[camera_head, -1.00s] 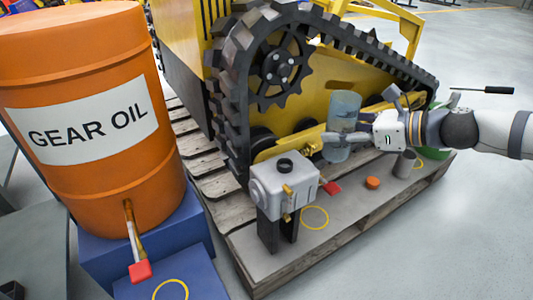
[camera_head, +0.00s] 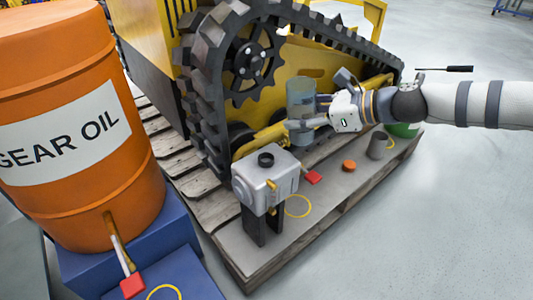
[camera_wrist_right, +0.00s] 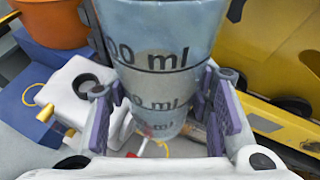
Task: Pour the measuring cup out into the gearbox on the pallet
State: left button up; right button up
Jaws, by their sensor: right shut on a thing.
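The measuring cup (camera_head: 300,97) is a clear bluish cylinder, held upright. My right gripper (camera_head: 308,124) is shut on it, coming in from the right. In the right wrist view the cup (camera_wrist_right: 160,60) shows "ml" marks, with a purple finger pad on each side. The gearbox (camera_head: 265,181) is a light grey box with a dark round opening (camera_head: 266,160) on top, on black supports on the pallet (camera_head: 330,215). The cup is up and to the right of the gearbox. The gearbox (camera_wrist_right: 75,90) lies left of the cup in the right wrist view. My left gripper is not in view.
An orange gear oil drum (camera_head: 75,130) stands on a blue stand (camera_head: 180,240) at left. The yellow tracked carrier (camera_head: 300,75) is behind the cup. On the pallet are a red item (camera_head: 313,177), an orange cap (camera_head: 349,165), a grey cup (camera_head: 377,147) and a green container (camera_head: 403,130).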

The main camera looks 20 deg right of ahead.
jog(key=shift+a+r+n+p, duration=0.15)
jog(key=shift+r+n+p, duration=0.15)
jog(key=shift+r+p, duration=0.15)
jog(key=n+h+p, duration=0.1)
jog(key=p, duration=0.1)
jog(key=a+n+h+p, duration=0.1)
jog(key=p, duration=0.1)
jog(key=shift+s+r+h, duration=0.15)
jog(key=shift+s+h, duration=0.1)
jog(key=shift+h, duration=0.05)
jog(key=n+h+p, duration=0.1)
jog(key=p, duration=0.2)
jog(key=shift+s+a+t, duration=0.1)
jog(key=shift+a+t, duration=0.2)
jog(key=shift+a, duration=0.1)
jog(key=shift+f+n+h+p, duration=0.3)
jog(key=shift+p, duration=0.3)
jog(key=shift+d+f, duration=0.1)
jog(key=shift+f, duration=0.15)
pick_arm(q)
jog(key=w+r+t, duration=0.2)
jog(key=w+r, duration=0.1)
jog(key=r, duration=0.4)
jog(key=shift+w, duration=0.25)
